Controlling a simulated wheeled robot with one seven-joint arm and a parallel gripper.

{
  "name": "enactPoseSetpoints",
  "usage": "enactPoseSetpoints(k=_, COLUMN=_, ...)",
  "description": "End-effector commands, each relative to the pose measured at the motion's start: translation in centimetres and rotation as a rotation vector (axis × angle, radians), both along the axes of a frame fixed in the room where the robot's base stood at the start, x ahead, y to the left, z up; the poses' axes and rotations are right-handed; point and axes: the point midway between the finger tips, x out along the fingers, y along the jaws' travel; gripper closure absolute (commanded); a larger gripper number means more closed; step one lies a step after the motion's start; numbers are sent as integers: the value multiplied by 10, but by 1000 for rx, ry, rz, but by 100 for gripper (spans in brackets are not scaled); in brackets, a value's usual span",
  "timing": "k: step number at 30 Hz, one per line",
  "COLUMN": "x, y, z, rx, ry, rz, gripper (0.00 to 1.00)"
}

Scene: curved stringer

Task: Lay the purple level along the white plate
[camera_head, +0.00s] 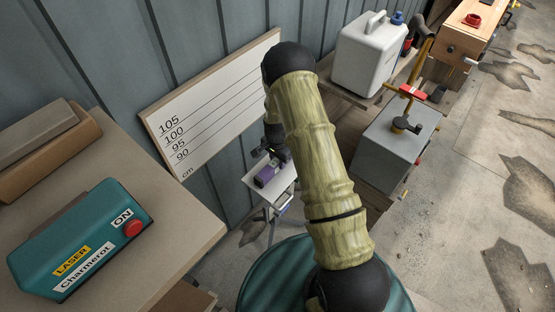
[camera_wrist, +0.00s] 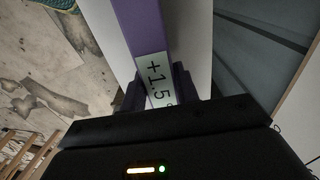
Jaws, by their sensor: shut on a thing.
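The purple level (camera_head: 267,174) is at the white plate (camera_head: 283,185), near the middle of the head view. My gripper (camera_head: 272,153) is above the plate and shut on the level. In the wrist view, the purple level (camera_wrist: 132,22) runs up between the fingers of my gripper (camera_wrist: 160,88), with a pale display reading "+1.5" and part of a further mark. The white plate (camera_wrist: 197,40) shows on both sides of the level, which looks roughly in line with it. I cannot tell whether the level touches the plate. My arm hides part of the surroundings.
A bench (camera_head: 190,232) at the left holds a teal laser box (camera_head: 80,240) with a red button. A scale board (camera_head: 215,105) leans at the wall behind the plate. A grey box (camera_head: 385,150) and a white canister (camera_head: 368,55) stand at the right.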

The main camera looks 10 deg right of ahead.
Motion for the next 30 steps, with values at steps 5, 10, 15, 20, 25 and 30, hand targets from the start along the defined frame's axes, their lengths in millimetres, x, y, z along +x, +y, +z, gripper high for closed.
enactPoseSetpoints(k=5, x=0, y=0, z=-1, rx=0, ry=-1, rz=1, gripper=98)
enactPoseSetpoints(k=10, x=0, y=0, z=-1, rx=0, ry=-1, rz=1, gripper=98)
enactPoseSetpoints(k=15, x=0, y=0, z=-2, rx=1, ry=-1, rz=1, gripper=98)
enactPoseSetpoints(k=20, x=0, y=0, z=-4, rx=-1, ry=-1, rz=1, gripper=98)
enactPoseSetpoints(k=25, x=0, y=0, z=-6, rx=0, ry=-1, rz=1, gripper=98)
enactPoseSetpoints(k=30, x=0, y=0, z=-8, rx=0, ry=-1, rz=1, gripper=98)
